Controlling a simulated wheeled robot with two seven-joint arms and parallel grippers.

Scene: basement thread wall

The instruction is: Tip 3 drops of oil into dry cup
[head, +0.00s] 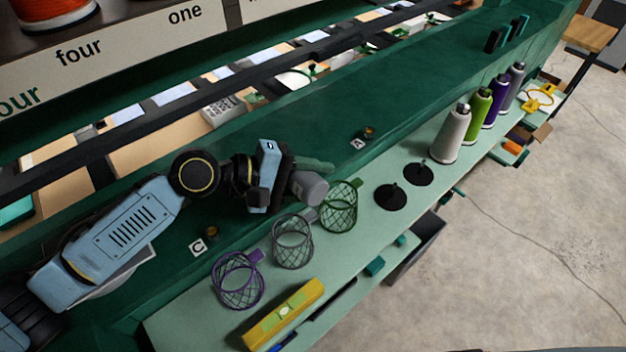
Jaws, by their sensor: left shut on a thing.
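My left gripper (277,188) reaches in from the left over the green ledge and is shut on a grey cylinder (311,188). The cylinder lies tilted nearly sideways, its round end toward the lower right, above the wire baskets. Whether it holds oil cannot be seen. A small dark cup with an amber tint (369,132) stands on the ledge beside a card marked A. A similar small cup (212,232) stands beside a card marked C, left of the gripper. Both are apart from the gripper and too small to tell wet from dry. My right gripper is not in view.
A purple basket (238,281), a grey basket (293,243) and a green basket (339,208) stand on the pale shelf. A yellow level (284,314) lies in front. Two black discs with pegs (418,174) and several thread cones (457,135) stand to the right.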

